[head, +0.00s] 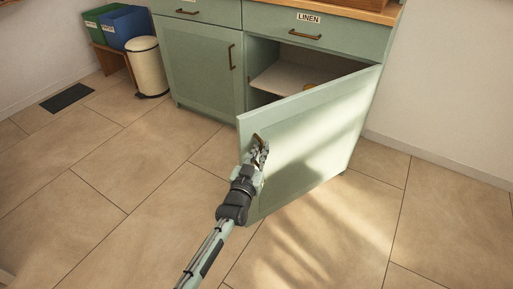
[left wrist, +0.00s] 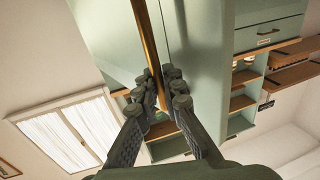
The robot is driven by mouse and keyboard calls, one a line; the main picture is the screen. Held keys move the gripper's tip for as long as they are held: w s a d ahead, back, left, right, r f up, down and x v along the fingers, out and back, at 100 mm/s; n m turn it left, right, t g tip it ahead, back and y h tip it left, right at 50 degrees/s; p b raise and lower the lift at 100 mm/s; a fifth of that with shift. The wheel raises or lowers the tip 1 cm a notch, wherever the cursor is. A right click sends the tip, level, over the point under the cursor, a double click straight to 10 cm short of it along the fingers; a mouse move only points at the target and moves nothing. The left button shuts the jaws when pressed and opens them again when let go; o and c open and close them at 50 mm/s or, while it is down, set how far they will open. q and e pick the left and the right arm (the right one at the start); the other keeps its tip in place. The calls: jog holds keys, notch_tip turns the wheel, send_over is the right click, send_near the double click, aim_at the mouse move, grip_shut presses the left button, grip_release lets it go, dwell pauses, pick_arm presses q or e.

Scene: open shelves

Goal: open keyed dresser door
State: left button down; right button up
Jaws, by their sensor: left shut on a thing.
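The pale green dresser (head: 205,62) stands against the back wall. Its right door (head: 315,130) is swung wide open toward me, and part of the inside shows. My left gripper (head: 261,150) is at the outer face of this door near its free edge, shut on the door handle (head: 257,138). In the left wrist view the fingers (left wrist: 157,95) close around the brass-coloured handle bar (left wrist: 147,40), beside the green door panel (left wrist: 200,60). The left door (head: 200,70) is closed. My right gripper is not in view.
Inside the dresser is a pale shelf (head: 285,77) with a small yellowish item, partly hidden by the door. A drawer labelled LINEN (head: 345,38) is closed above. A cream bin (head: 146,68) and green and blue boxes stand at the left. The tiled floor in front is clear.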

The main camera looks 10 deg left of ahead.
pick_arm(q)
jog(key=shift+d+r, duration=0.1)
jog(key=shift+d, duration=0.15)
jog(key=c, duration=1.6)
grip_release()
jog(key=s, duration=0.4)
jog(key=s+a, duration=0.1)
jog(key=s, duration=0.7)
jog(key=shift+a, duration=0.15)
